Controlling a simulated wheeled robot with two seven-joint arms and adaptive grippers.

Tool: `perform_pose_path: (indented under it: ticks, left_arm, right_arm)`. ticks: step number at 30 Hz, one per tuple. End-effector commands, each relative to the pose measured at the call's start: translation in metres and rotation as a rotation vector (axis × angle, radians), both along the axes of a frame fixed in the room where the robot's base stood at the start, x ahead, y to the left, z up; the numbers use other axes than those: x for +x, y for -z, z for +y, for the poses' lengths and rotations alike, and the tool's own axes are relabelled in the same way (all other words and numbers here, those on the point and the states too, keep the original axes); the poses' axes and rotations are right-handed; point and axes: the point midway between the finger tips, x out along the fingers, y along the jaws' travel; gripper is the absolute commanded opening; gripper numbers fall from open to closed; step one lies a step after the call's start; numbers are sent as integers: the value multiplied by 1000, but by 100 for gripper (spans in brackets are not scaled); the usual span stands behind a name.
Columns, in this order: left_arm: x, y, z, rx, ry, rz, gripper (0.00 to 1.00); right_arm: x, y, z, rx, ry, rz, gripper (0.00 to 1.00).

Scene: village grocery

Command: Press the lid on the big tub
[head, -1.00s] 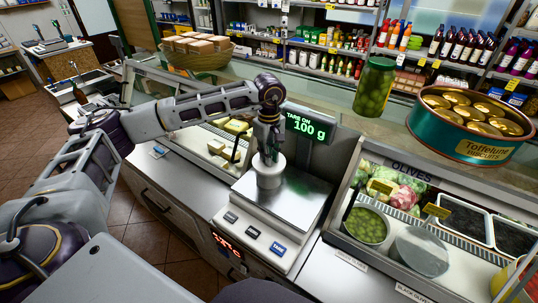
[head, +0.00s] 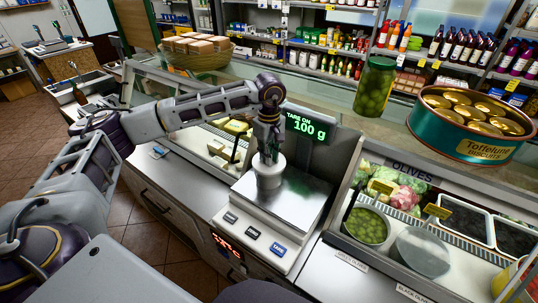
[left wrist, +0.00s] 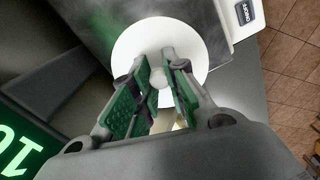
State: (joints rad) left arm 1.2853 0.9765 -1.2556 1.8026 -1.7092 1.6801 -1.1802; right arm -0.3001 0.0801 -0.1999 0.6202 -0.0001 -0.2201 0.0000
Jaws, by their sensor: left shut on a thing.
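My right gripper is not in view.
A jar of green olives (head: 374,88) and a biscuit tin (head: 440,128) stand on the counter ledge. An olive display case (head: 345,245) is close on the right.

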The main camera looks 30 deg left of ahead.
Motion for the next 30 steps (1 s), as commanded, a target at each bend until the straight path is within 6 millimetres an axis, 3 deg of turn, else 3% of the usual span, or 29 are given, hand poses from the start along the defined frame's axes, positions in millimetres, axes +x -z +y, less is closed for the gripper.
perform_pose_path:
  ticks: [30]
  left_arm:
    - [0,3,0,0,0,0,7]
  right_arm:
    - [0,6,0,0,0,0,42]
